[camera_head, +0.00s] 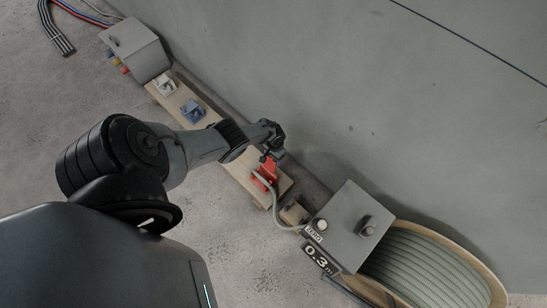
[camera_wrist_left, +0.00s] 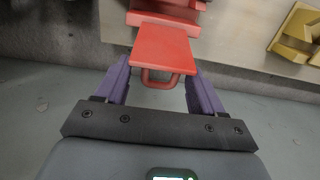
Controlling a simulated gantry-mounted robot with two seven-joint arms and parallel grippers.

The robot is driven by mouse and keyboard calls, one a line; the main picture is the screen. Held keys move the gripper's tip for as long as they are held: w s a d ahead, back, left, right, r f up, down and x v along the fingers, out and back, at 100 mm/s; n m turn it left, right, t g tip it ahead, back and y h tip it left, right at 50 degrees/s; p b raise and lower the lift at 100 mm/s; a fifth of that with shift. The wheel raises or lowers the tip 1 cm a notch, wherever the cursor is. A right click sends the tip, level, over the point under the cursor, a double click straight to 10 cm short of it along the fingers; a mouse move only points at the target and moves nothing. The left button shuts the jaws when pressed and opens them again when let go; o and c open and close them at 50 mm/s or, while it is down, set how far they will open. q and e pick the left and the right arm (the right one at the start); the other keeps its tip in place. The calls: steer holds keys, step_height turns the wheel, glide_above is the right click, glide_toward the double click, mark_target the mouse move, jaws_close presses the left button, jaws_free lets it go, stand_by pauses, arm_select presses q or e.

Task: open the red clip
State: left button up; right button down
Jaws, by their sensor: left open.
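The red clip (camera_head: 264,172) sits near the right end of a wooden board (camera_head: 240,172) in the head view. A grey-green conduit (camera_head: 277,210) runs up to it. In the left wrist view the clip (camera_wrist_left: 163,48) shows a flat red plate with a small red loop at its near edge. My left gripper (camera_head: 270,152) is at the clip in the head view. In the left wrist view its open purple fingers (camera_wrist_left: 160,76) stand on either side of the plate's near end and the loop. I cannot tell whether they touch it. My right gripper is out of view.
White (camera_head: 165,84) and blue (camera_head: 192,110) clips sit farther along the board. A yellow clip (camera_wrist_left: 300,36) shows in the left wrist view. A grey box (camera_head: 135,48) stands at the far end. A meter box (camera_head: 350,226) reading 0.3 and a conduit reel (camera_head: 425,265) stand right.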

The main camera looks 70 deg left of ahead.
arm_select(q)
step_height(320, 180, up, 7)
steer(key=p, duration=0.5)
steer(key=shift+w+f, duration=0.1)
steer(key=shift+w, duration=0.05)
steer(key=shift+r+p, duration=0.7)
steer(key=shift+p, duration=0.15)
